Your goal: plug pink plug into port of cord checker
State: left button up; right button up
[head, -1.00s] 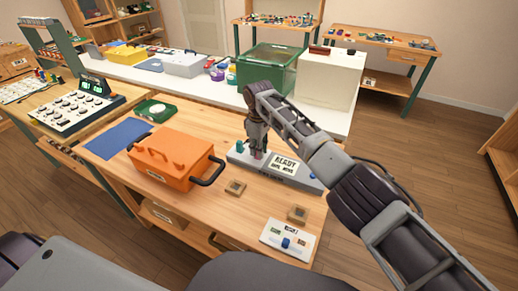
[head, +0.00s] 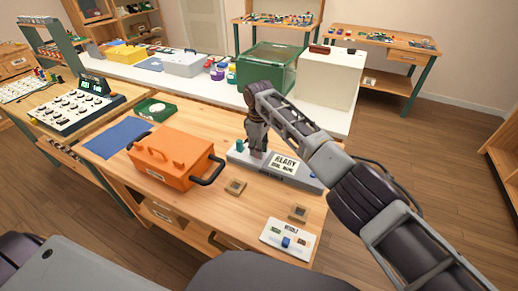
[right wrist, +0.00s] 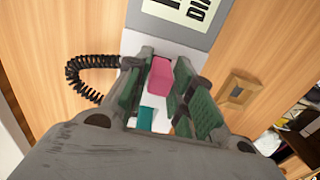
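The cord checker (head: 236,157) is a grey and white device with a sign screen (head: 285,163), lying on the wooden table. My right gripper (head: 257,150) points down over its left part. In the right wrist view the pink plug (right wrist: 160,76) sits between the fingertips (right wrist: 166,72), which appear to press on both its sides. Whether the plug is seated in a port is hidden. A teal plug (right wrist: 152,118) stands beside it, also visible in the head view (head: 239,146). A black coiled cord (right wrist: 75,75) loops left of the fingers. My left gripper is not in view.
An orange toolbox (head: 170,155) with dark handles stands left of the checker. Small wooden blocks (head: 236,187) (head: 298,212) and a white switch panel (head: 286,240) lie in front. A blue cloth (head: 117,138) and green tray (head: 157,110) lie farther left.

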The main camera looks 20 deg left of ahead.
jog(key=o, duration=0.5)
jog(key=shift+f, duration=0.1)
jog(key=shift+d+r, duration=0.1)
jog(key=shift+r, duration=3.95)
jog(key=shift+f, duration=0.15)
jog(key=shift+f, duration=3.85)
